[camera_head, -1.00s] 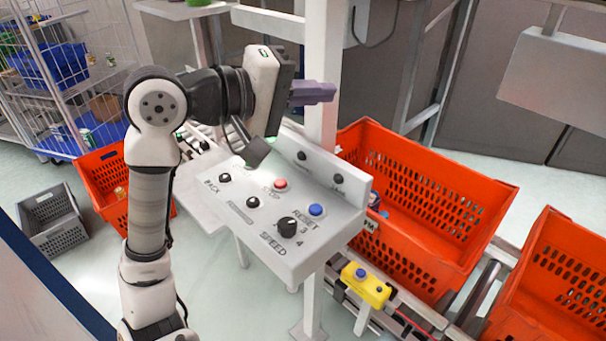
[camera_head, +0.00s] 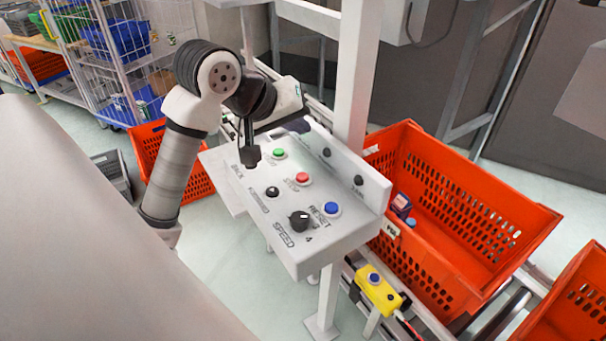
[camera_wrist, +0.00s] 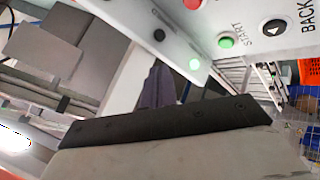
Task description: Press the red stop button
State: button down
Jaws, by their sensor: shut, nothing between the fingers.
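The red stop button (camera_head: 302,178) sits on the sloped top of a light grey control panel (camera_head: 345,238), between the green start button (camera_head: 278,153) and the blue reset button (camera_head: 331,208). In the wrist view the red button (camera_wrist: 192,4) is cut by the top edge, with the green start button (camera_wrist: 227,42) below it. My gripper (camera_head: 299,127) is near the panel's back left part, apart from the red button. Its purple fingers are together and empty; they also show in the wrist view (camera_wrist: 157,86). The wrist housing partly hides them in the head view.
A black speed knob (camera_head: 301,221) and a small black button (camera_head: 272,192) share the panel. A raised back plate (camera_head: 345,170) and a white post (camera_head: 357,70) stand behind. An orange tote (camera_head: 470,190) is right, and a yellow button box (camera_head: 379,290) lower right.

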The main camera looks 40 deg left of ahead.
jog(key=b, duration=0.1)
send_over(298, 179)
notch_tip(298, 179, down, 7)
jog(key=shift+r, duration=0.1)
jog(key=f+b, duration=0.2)
jog(key=b, duration=0.1)
jog(key=shift+f+b, duration=0.8)
jog(key=shift+b, duration=1.1)
dwell(2.5)
jog(key=shift+r, duration=0.9)
jog(key=shift+r+p, duration=0.7)
jog(key=shift+r, duration=1.8)
